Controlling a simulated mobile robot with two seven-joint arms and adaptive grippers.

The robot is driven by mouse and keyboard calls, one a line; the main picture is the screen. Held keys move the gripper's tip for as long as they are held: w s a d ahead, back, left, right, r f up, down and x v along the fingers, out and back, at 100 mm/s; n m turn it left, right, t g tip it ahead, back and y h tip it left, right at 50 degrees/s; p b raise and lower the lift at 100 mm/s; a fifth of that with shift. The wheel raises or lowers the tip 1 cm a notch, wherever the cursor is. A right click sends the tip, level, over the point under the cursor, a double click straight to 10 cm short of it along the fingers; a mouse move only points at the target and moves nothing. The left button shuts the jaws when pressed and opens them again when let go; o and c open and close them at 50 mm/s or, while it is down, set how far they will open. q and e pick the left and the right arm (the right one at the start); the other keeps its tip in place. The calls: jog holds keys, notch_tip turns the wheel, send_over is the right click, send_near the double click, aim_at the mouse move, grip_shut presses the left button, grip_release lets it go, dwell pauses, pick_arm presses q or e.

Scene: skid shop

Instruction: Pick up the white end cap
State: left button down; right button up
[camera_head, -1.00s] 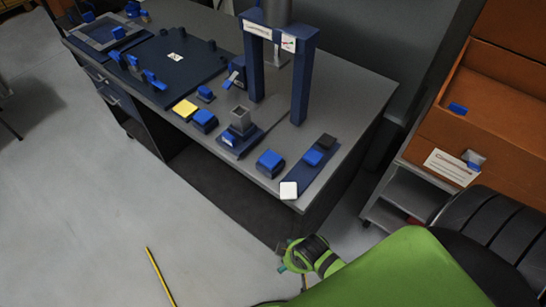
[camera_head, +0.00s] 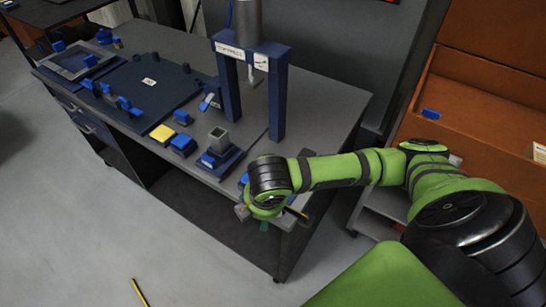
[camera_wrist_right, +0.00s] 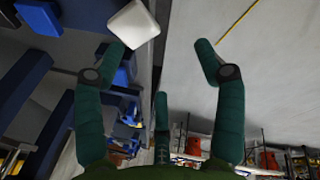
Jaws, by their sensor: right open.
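The white end cap (camera_wrist_right: 133,23) shows in the right wrist view as a pale rounded block at the top, near the bench edge. In the head view now my right arm hides it. My right gripper (camera_wrist_right: 160,55) has its dark green fingers spread, with nothing between them. The cap lies just beyond the left fingertip; I cannot tell whether they touch. In the head view the same gripper (camera_head: 253,220) is at the front edge of the bench, partly hidden by its own wrist. My left gripper is not in view.
The grey bench (camera_head: 325,108) carries a blue press frame (camera_head: 277,100), a blue fixture with a grey square tube (camera_head: 218,140), a yellow block (camera_head: 162,133) and several blue blocks. An orange rack (camera_head: 475,110) stands at the right. Open floor lies in front of the bench.

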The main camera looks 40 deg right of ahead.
jog(key=d, duration=0.2)
jog(key=shift+w+d+r+h, duration=0.15)
jog(key=shift+d+h, duration=0.15)
jog(key=x, duration=0.4)
jog(key=p+x, duration=0.1)
jog(key=x, duration=0.2)
jog(key=shift+s, duration=0.25)
jog(key=c, duration=0.8)
